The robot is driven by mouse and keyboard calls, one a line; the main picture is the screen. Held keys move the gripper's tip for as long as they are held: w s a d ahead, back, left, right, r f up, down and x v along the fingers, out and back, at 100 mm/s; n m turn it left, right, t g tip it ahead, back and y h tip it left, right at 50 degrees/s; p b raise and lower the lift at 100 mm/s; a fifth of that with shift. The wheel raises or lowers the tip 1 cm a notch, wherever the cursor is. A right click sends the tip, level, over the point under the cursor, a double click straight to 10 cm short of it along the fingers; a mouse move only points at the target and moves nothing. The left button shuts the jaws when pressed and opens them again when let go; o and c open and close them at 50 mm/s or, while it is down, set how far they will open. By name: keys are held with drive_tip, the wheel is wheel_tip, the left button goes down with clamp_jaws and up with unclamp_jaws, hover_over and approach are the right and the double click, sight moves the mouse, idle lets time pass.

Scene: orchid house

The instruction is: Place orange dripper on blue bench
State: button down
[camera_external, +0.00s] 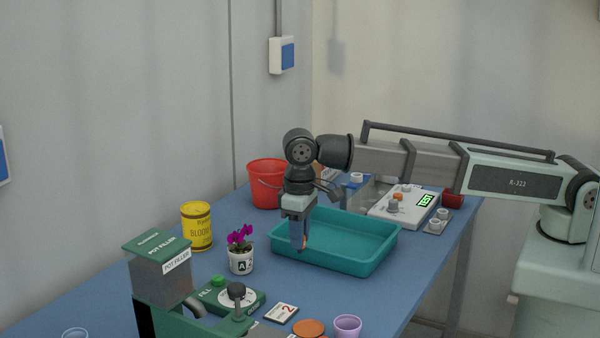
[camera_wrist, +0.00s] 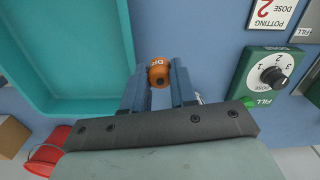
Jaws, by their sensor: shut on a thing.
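The orange dripper (camera_wrist: 158,74) is between the two blue-grey fingers of my gripper (camera_wrist: 160,88) in the wrist view. My gripper (camera_external: 301,246) is shut on it and points down. My gripper is by the left side of the teal tray in the external view. The height of the dripper above the bench is hard to tell.
The teal tray (camera_external: 345,267) looks empty. A flower pot (camera_external: 241,262), yellow tin (camera_external: 197,226) and red bucket (camera_external: 266,184) stand to the left. The green pot filler (camera_external: 160,275), a number card (camera_external: 281,313) and a purple cup (camera_external: 347,327) are in front. Bench behind the pot is clear.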

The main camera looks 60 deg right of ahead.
sight(300, 252)
drive_tip(key=shift+f, duration=2.45)
drive_tip(key=shift+f, duration=0.15)
drive_tip(key=c, duration=1.2)
unclamp_jaws()
wheel_tip(300, 252, up, 12)
drive_tip(key=shift+r, duration=0.15)
